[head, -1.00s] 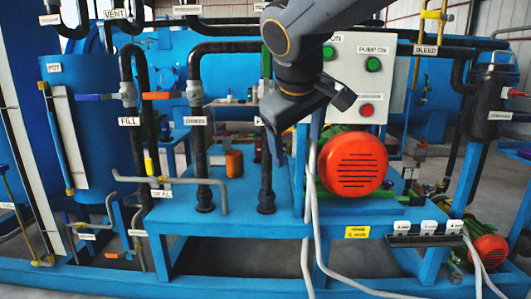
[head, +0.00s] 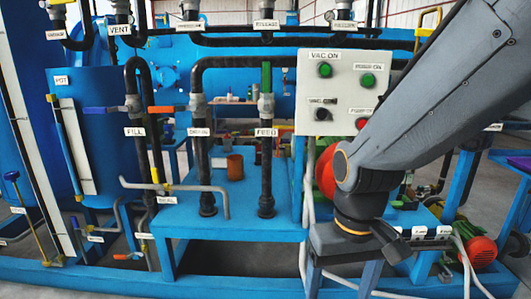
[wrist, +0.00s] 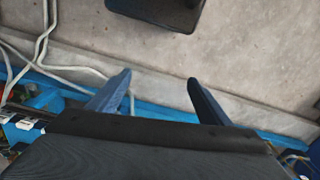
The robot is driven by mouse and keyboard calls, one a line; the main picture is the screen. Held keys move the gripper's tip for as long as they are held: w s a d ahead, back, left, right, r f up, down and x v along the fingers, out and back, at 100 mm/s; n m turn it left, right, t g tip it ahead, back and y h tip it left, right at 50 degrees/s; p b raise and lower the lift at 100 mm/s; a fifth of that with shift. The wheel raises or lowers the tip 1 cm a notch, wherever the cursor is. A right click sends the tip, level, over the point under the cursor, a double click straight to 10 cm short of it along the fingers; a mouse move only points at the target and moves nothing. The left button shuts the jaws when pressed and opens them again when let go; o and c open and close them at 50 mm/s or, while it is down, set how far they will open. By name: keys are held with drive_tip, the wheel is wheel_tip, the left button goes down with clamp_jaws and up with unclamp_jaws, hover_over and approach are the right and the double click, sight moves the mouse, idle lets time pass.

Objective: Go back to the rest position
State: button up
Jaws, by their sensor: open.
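My gripper (wrist: 160,88) shows in the wrist view with its two fingers spread apart and nothing between them. It points down over the grey floor and the blue frame edge. In the head view my arm comes in from the upper right and bends down at the wrist. My gripper (head: 345,285) hangs there in front of the frame's lower rail, its fingertips near or past the bottom edge of the picture. It looks clear of the panel and valves.
A control panel (head: 343,92) with green and red buttons stands behind my arm. An orange-red motor (head: 326,172) is partly hidden by it. Blue and orange valve handles are at left. White cables (wrist: 40,52) lie on the floor. A dark object (wrist: 160,8) lies beyond my fingers.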

drive_tip(key=d+r+m+p, duration=0.1)
drive_tip(key=d+r+p, duration=0.4)
drive_tip(key=p, duration=0.4)
drive_tip(key=shift+s+d+r+m, duration=0.25)
drive_tip(key=shift+s+d+m, duration=0.1)
drive_tip(key=shift+d, duration=0.2)
